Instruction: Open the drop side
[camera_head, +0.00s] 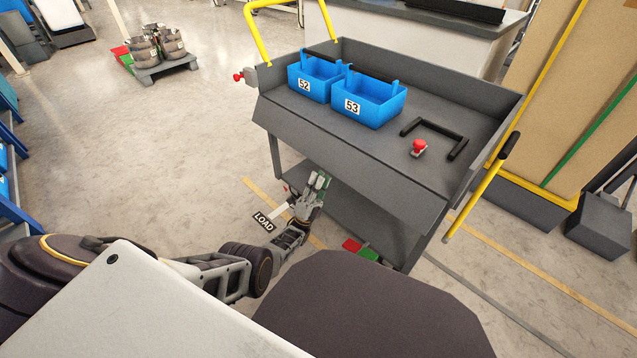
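A grey cart (467,98) stands at the centre right. Its near long side panel (340,160) slopes outward and down from the deck edge, and no upright wall shows along that edge. A red knob (238,77) sits on a bracket at the cart's left end. My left gripper (318,180) is low in front of the near side, close below the panel and apart from the knob. Its fingers point up and look empty; their gap is too small to judge. My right gripper is out of view.
Two blue bins (368,104) marked 52 and 53, a red button (419,147) and a black handle (436,134) are on the deck. A LOAD sign (264,221) is beside my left arm. Open floor (180,150) lies left.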

